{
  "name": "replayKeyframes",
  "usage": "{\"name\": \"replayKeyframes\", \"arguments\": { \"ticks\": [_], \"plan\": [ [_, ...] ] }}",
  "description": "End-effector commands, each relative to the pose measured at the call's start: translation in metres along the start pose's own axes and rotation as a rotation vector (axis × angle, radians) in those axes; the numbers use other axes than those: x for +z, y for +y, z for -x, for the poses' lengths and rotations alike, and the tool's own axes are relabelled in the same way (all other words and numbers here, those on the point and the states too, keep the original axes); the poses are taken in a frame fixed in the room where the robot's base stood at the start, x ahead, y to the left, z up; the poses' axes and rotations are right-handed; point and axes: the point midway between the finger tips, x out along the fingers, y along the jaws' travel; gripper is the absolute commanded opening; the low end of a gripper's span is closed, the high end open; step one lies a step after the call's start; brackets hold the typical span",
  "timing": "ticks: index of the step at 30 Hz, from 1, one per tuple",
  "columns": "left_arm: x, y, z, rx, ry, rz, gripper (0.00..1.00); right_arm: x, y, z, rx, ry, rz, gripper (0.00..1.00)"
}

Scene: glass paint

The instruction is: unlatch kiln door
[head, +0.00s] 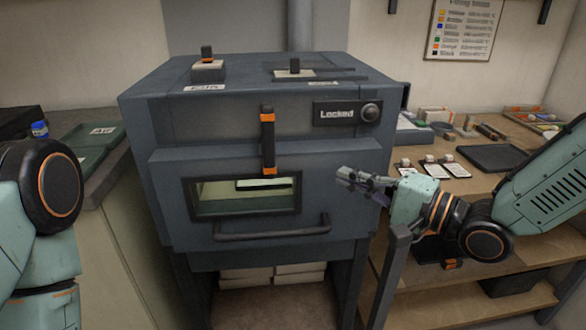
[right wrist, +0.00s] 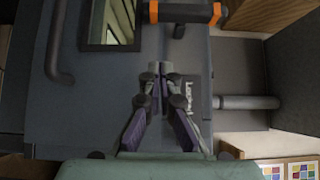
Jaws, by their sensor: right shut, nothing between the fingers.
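The grey kiln (head: 220,125) stands in the middle of the head view. Its door (head: 168,190) looks closed, with a lit window (head: 245,205) and a horizontal bar handle (head: 270,234). An upright latch lever (head: 268,140) with orange bands sits above the window; it also shows at the top of the right wrist view (right wrist: 185,12). A sign reading "Locked" (head: 336,114) is beside a round knob. My right gripper (head: 342,176) is shut and empty, in front of the door's right side, right of the latch. My left arm shows at the left edge; its gripper is out of frame.
Two controls (head: 208,68) (head: 293,70) stand on the kiln's top. At right, a wooden bench (head: 478,182) holds a dark tray (head: 492,157) and several small items. Green trays (head: 100,133) lie at left. A grey post (head: 390,275) stands below my right gripper.

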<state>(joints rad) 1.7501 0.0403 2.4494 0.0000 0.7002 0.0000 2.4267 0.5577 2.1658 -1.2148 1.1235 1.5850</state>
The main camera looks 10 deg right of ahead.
Motion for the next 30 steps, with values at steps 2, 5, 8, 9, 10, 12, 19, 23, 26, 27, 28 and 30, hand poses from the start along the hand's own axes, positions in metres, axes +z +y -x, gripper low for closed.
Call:
{"name": "replayKeyframes", "arguments": {
  "ticks": [2, 5, 8, 9, 10, 12, 19, 23, 26, 27, 28, 30],
  "plan": [
    [0.0, 0.0, -0.003, 0.0, -0.001, 0.0, 0.64, 0.002, 0.002, -0.006, 0.001, -0.004, 0.004, 0.0],
    [0.001, 0.0, -0.005, 0.0, -0.001, 0.0, 0.64, 0.001, 0.002, -0.015, 0.003, -0.003, 0.004, 0.0],
    [0.001, 0.0, -0.007, 0.0, -0.001, 0.0, 0.64, 0.002, 0.002, -0.023, 0.003, -0.002, 0.003, 0.0],
    [0.001, 0.0, -0.008, 0.0, -0.001, 0.0, 0.64, 0.002, 0.002, -0.027, 0.003, -0.002, 0.003, 0.0],
    [0.001, 0.0, -0.009, 0.0, -0.001, 0.0, 0.64, 0.002, 0.002, -0.029, 0.002, -0.003, 0.003, 0.0],
    [0.0, 0.0, -0.01, 0.0, -0.001, 0.0, 0.64, 0.002, 0.002, -0.036, 0.003, -0.002, 0.004, 0.0],
    [0.0, 0.0, -0.014, 0.0, -0.001, 0.0, 0.64, 0.003, 0.002, -0.061, 0.002, -0.002, 0.004, 0.0],
    [0.001, 0.0, -0.016, 0.0, -0.001, 0.0, 0.64, 0.003, 0.002, -0.078, 0.001, -0.003, 0.004, 0.0],
    [0.001, 0.0, -0.018, 0.0, -0.001, 0.0, 0.64, 0.01, 0.001, -0.087, 0.002, -0.003, 0.003, 0.0],
    [0.001, 0.0, -0.018, 0.0, -0.001, 0.0, 0.64, 0.013, 0.001, -0.09, 0.002, -0.004, 0.003, 0.0],
    [0.001, 0.0, -0.019, 0.0, -0.001, 0.0, 0.64, 0.015, 0.001, -0.092, 0.001, -0.003, 0.002, 0.0],
    [0.0, 0.0, -0.02, 0.0, -0.001, 0.0, 0.64, 0.02, 0.001, -0.096, 0.001, -0.002, 0.003, 0.0]
  ]
}}
